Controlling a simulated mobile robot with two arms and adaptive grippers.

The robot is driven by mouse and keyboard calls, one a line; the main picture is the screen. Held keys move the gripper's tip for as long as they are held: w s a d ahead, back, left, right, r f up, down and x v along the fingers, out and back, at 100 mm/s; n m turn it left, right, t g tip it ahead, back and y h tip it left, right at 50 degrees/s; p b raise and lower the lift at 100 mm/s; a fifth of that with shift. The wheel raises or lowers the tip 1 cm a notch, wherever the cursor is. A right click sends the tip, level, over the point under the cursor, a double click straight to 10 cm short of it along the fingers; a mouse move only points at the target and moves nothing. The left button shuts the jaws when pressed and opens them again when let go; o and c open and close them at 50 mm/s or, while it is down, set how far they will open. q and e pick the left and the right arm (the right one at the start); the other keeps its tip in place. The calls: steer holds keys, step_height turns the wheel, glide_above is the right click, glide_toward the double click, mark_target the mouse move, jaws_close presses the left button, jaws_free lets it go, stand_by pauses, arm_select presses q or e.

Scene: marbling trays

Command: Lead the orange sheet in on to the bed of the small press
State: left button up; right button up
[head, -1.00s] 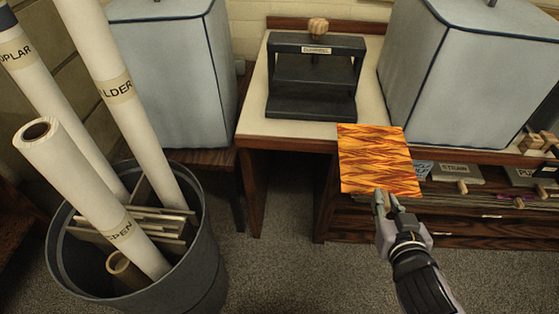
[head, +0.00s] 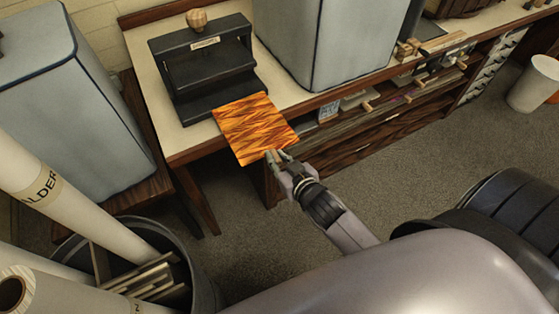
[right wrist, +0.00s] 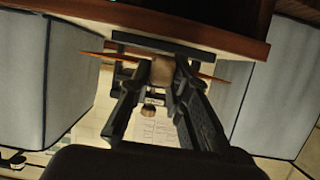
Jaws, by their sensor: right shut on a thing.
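The orange sheet (head: 254,128), with a dark flame-like pattern, is held out flat in the head view. My right gripper (head: 277,156) is shut on its near edge. The small press (head: 203,66) is a black frame with a label and a wooden knob, standing on the pale bench top. The sheet's far edge overlaps the front of the press bed (head: 208,102) in the picture; I cannot tell whether it touches. In the right wrist view the sheet (right wrist: 97,55) shows nearly edge-on, across my right gripper's fingers (right wrist: 160,72). My left gripper is not in view.
Grey covered boxes stand left (head: 75,95) and right (head: 325,40) of the press. A bin (head: 205,285) with paper rolls is at the lower left. Shelves with wooden-handled items (head: 365,103) lie under the bench's right part.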

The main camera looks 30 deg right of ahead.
steer(key=shift+w+a, duration=0.1)
steer(key=shift+w, duration=0.8)
steer(key=shift+w+f+b, duration=0.1)
steer(key=shift+w+b, duration=0.95)
steer(key=shift+w, duration=1.45)
steer(key=b, duration=0.3)
glide_toward(241, 107)
steer(key=shift+s+f, duration=0.15)
steer(key=shift+f, duration=0.6)
steer(key=shift+s+f, duration=0.1)
steer(key=shift+f, duration=0.65)
steer(key=shift+w+f+b, duration=0.15)
steer(key=shift+w+b, duration=1.05)
steer(key=shift+w, duration=1.3)
steer(key=shift+w+a+b, duration=0.1)
steer(key=shift+w+b, duration=1.25)
steer(key=shift+w, duration=0.7)
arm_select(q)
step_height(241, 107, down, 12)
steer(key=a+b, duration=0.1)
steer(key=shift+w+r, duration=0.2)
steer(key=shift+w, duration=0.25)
arm_select(e)
steer(key=shift+f+x, duration=0.25)
steer(key=shift+x, duration=0.9)
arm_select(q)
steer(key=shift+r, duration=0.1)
arm_select(e)
steer(key=shift+f, duration=0.3)
